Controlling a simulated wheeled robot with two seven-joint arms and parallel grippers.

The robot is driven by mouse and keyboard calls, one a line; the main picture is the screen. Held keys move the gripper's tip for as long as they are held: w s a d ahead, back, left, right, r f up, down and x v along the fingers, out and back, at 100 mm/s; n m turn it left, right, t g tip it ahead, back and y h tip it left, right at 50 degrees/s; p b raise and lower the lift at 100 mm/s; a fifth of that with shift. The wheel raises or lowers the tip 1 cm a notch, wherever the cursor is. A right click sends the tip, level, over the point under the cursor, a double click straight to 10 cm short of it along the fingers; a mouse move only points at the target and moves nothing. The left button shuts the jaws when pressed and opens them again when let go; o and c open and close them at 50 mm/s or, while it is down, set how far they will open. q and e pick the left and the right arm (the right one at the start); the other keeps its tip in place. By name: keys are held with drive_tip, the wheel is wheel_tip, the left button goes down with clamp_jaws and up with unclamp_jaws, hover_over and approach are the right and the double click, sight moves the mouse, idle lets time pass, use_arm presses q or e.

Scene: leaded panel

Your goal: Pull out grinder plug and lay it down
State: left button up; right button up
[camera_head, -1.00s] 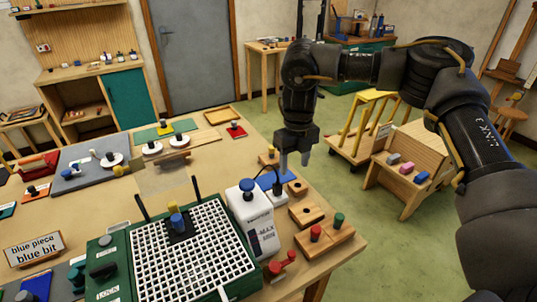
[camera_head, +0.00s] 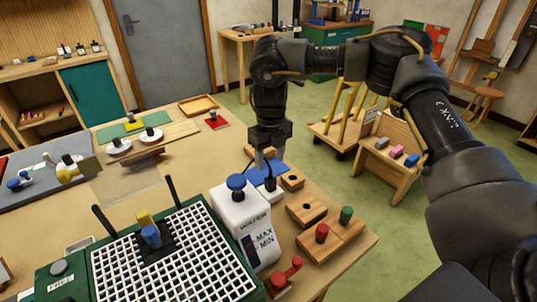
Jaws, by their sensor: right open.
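The grinder (camera_head: 105,240) is a green box with a white grid top, at the lower left of the head view. A white water tank (camera_head: 243,222) with a blue cap stands at its right side. Just behind the tank, a small dark piece that looks like the plug (camera_head: 271,182) stands upright on a small white block (camera_head: 273,194). My right gripper (camera_head: 268,161) points down just behind and above that piece, its fingers apart and empty. Whether the fingertips touch anything is hard to tell. My left gripper is not in view.
A blue pad (camera_head: 265,173) lies under the fingertips. Wooden blocks with holes (camera_head: 306,214) and a block with red and green pegs (camera_head: 334,238) stand close on the right. Two black rods rise from the grinder. The table's right edge is near.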

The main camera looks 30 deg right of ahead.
sight(271, 178)
wheel_tip(271, 178, down, 9)
drive_tip(key=shift+s+p, duration=0.1)
drive_tip(key=shift+p, duration=1)
drive_tip(key=shift+d+f, duration=0.1)
drive_tip(key=shift+f, duration=0.4)
drive_tip(key=shift+r, duration=0.1)
drive_tip(key=c, duration=1.1)
